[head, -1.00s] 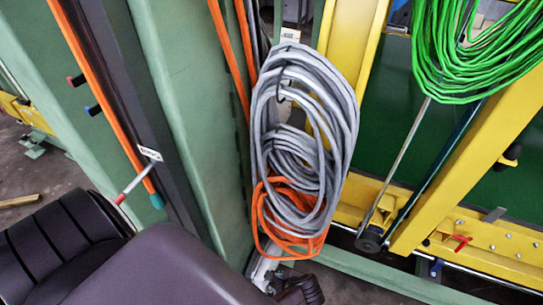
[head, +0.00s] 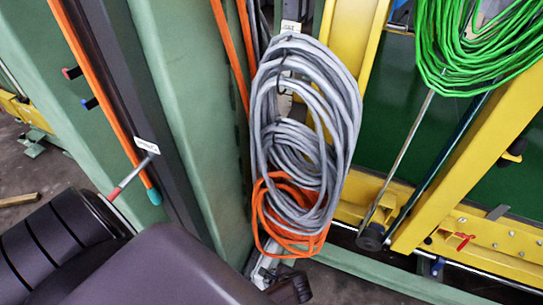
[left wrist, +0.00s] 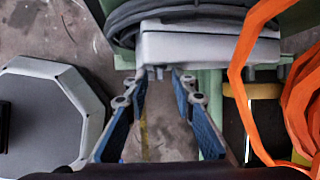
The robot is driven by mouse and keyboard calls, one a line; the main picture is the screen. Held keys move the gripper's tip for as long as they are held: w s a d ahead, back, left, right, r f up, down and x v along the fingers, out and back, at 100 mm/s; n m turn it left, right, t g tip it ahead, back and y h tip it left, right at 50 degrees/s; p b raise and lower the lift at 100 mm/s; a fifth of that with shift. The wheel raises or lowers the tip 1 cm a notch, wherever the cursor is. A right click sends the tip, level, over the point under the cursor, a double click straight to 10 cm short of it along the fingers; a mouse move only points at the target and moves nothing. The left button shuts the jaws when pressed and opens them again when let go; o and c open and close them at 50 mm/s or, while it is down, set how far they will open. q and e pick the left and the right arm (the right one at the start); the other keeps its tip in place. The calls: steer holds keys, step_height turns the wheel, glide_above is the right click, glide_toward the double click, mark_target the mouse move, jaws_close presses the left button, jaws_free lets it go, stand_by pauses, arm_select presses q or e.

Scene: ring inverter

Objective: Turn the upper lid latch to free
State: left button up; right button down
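In the left wrist view a pale grey-white box (left wrist: 210,46) with dark coiled cable behind it fills the top middle. My left gripper (left wrist: 160,78) points at its lower edge, with its two blue-padded fingers apart. A small grey part (left wrist: 157,73) sits between the fingertips at the box's underside. I cannot tell whether it is the latch or whether the fingers touch it. In the head view my left gripper (head: 263,270) shows only partly, low behind the hanging cables. No lid latch can be made out clearly. My right gripper is not in view.
A grey cable coil (head: 300,130) and an orange cable coil (head: 290,225) hang close above my left gripper. Green cable (head: 475,60) hangs on a yellow frame (head: 480,160) at right. Orange cable (left wrist: 300,110) is close at right in the wrist view.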

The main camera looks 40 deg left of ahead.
arm_select(q)
jaws_close()
steer(key=g, duration=0.2)
steer(key=shift+w+m+g+h, duration=0.3)
steer(key=shift+g, duration=0.1)
jaws_free()
steer(key=shift+r, duration=0.15)
